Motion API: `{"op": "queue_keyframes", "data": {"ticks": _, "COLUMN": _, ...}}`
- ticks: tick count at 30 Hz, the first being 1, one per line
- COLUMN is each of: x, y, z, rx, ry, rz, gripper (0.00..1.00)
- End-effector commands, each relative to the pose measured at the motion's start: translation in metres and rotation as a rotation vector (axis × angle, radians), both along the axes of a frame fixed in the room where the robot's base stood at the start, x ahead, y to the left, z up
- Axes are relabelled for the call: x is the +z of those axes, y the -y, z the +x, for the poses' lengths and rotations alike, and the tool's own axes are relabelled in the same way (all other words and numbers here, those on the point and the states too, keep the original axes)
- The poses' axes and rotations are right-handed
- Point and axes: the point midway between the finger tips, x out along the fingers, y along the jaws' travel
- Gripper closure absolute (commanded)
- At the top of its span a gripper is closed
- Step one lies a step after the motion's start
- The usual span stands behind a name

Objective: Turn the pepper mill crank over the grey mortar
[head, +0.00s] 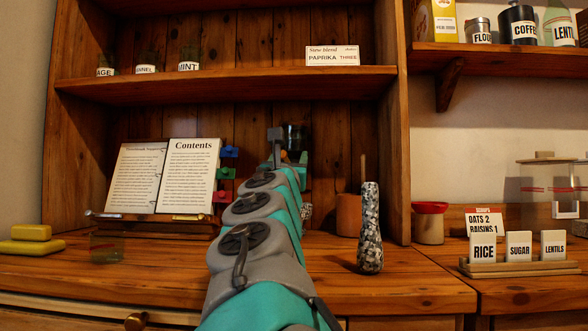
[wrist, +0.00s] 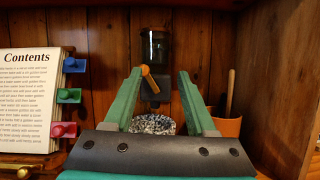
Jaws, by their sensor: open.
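The pepper mill (wrist: 154,50) is a dark upright body at the back panel in the wrist view. Its orange-brown crank handle (wrist: 149,78) slants across the lower front of it. In the head view the mill (head: 296,135) shows partly behind my arm. The grey mortar (wrist: 152,125) is speckled and sits below the mill, its lower part hidden by my gripper's base. In the head view my arm hides most of it. My gripper (wrist: 158,72) is open and empty, with its green fingertips to either side of the crank handle in the picture. I cannot tell whether they touch it.
A terracotta pot (wrist: 228,126) with a wooden stick stands right of the mortar. A speckled pestle-shaped object (head: 370,230) stands upright at the counter front. An open book (head: 163,178) with coloured tabs is on the left. The shelf (head: 230,84) runs above.

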Motion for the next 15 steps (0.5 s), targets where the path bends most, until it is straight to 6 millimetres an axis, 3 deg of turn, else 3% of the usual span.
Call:
{"op": "queue_keyframes", "data": {"ticks": 4, "x": -0.017, "y": -0.024, "z": 0.008, "rx": 0.016, "ry": -0.012, "rz": -0.072, "gripper": 0.44}}
{"op": "queue_keyframes", "data": {"ticks": 15, "x": -0.009, "y": -0.026, "z": 0.032, "rx": 0.024, "ry": -0.016, "rz": -0.076, "gripper": 0.44}}
